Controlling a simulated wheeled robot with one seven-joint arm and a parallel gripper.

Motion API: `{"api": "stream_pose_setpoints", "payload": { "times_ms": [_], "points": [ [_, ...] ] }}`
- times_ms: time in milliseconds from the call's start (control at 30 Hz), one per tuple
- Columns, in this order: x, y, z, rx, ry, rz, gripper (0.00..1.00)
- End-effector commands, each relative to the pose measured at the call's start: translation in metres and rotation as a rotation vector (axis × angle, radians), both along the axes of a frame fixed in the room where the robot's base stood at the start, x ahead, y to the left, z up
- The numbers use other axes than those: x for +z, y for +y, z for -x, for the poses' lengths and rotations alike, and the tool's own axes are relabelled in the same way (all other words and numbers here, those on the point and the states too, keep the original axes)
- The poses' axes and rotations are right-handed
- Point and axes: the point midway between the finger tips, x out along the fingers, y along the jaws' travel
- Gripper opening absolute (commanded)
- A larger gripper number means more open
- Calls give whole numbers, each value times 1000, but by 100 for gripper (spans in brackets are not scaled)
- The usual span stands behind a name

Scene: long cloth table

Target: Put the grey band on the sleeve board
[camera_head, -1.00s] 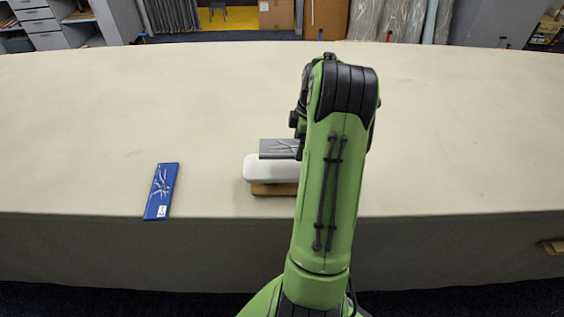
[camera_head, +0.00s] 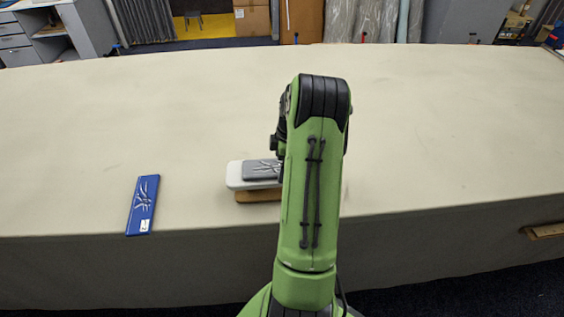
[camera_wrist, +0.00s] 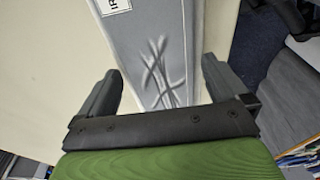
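The grey band (camera_head: 261,169), with a pale branching pattern, lies flat on top of the white sleeve board (camera_head: 236,181), which has a brown wooden base (camera_head: 258,196). My arm hides the right part of both. In the wrist view the grey band (camera_wrist: 150,50) runs between the fingers of my gripper (camera_wrist: 160,72). The fingers are spread wider than the band, with a gap showing on the right side, so my gripper looks open around it. In the head view my gripper is hidden behind my arm.
A blue band (camera_head: 142,205) with a similar pattern lies on the cloth table (camera_head: 420,130), left of the board near the front edge. The rest of the tabletop is clear. A wooden piece (camera_head: 544,231) shows at the front right edge.

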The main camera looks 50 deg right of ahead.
Motion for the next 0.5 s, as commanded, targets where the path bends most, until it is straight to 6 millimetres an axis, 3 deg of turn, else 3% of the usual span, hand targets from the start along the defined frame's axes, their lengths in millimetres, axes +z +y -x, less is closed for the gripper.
{"api": "stream_pose_setpoints", "payload": {
  "times_ms": [133,233,500],
  "points": [
    [4,0,0,0,0,0,100],
    [19,-3,1,-1,-3,5,100],
    [91,-10,10,-2,-2,4,100]
  ]
}}
